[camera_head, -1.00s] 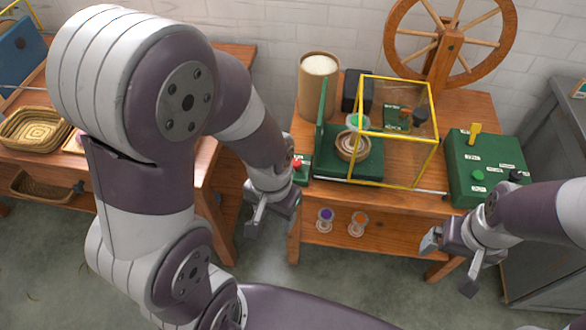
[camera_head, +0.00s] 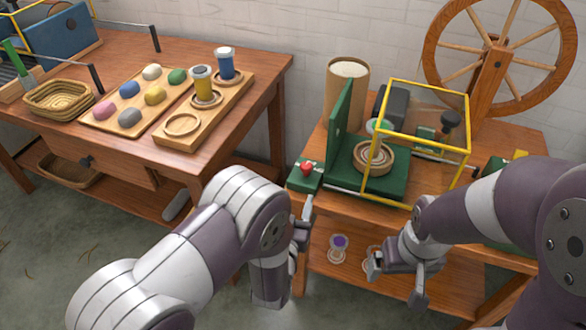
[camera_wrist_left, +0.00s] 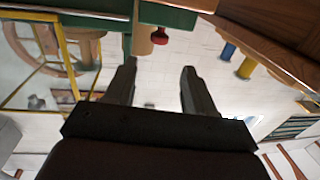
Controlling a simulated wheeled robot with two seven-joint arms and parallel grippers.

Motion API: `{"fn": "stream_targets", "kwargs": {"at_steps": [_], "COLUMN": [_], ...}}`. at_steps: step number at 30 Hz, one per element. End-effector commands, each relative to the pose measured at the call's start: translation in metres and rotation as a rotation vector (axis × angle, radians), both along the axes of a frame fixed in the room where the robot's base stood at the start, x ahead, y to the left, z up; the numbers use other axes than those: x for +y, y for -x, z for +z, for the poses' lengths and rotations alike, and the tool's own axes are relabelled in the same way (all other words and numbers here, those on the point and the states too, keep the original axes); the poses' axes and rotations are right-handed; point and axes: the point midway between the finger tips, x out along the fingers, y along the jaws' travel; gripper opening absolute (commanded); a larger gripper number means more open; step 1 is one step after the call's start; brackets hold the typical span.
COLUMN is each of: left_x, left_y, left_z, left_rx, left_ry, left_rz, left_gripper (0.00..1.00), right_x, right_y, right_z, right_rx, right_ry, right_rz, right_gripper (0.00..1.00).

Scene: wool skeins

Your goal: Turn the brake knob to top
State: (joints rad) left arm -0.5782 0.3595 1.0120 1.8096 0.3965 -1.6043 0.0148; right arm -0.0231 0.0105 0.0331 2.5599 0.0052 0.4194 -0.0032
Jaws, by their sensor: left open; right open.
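I cannot tell for certain which knob is the brake knob. A black round knob (camera_head: 450,118) stands at the back right of the green machine (camera_head: 385,185), by the yellow frame (camera_head: 428,88). A red knob (camera_head: 307,167) sits on a small green box at the table's front left corner; it also shows in the left wrist view (camera_wrist_left: 159,37), beyond the fingers. My left gripper (camera_head: 301,225) is below and in front of that box, apart from it; the wrist view shows its fingers open and empty (camera_wrist_left: 158,90). My right gripper (camera_head: 396,280) is open and empty before the table front.
A green control box (camera_head: 497,170) at the right is mostly hidden by my right arm. A spinning wheel (camera_head: 495,60) and a tan cylinder (camera_head: 347,95) stand at the back. The left table holds a wool tray (camera_head: 133,125), spool rack (camera_head: 180,135) and basket (camera_head: 60,98).

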Motion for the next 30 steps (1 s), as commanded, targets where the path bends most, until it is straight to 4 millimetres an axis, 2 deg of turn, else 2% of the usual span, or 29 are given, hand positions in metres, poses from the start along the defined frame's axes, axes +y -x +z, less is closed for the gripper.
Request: {"fn": "stream_targets", "kwargs": {"at_steps": [5,12,15,20,27,29,30], "left_x": [-0.006,-0.017,-0.02,-0.022,-0.022,-0.022,-0.022], "left_y": [-0.034,-0.093,-0.109,-0.121,-0.121,-0.121,-0.121], "left_z": [0.0,0.0,0.0,0.001,0.001,0.001,0.001], "left_rx": [-0.008,-0.007,-0.004,-0.004,-0.003,-0.003,-0.003], "left_ry": [0.004,0.003,0.001,0.001,0.001,0.001,0.001], "left_rz": [0.002,0.001,0.0,-0.001,-0.001,-0.001,-0.001], "left_gripper": [0.54,0.54,0.54,0.54,0.54,0.35,0.22], "right_x": [0.0,0.0,0.0,0.0,0.0,0.0,0.0], "right_y": [0.0,0.0,0.0,0.0,0.0,0.0,0.0], "right_z": [-0.005,-0.012,-0.014,-0.015,-0.015,-0.015,-0.015], "right_rx": [0.0,0.0,0.0,0.0,0.0,0.0,0.0], "right_ry": [0.0,0.0,0.0,0.0,0.0,0.0,0.0], "right_rz": [0.0,0.0,0.0,0.0,0.0,0.0,0.0], "right_gripper": [0.95,0.95,0.95,0.95,0.95,0.95,0.95]}}
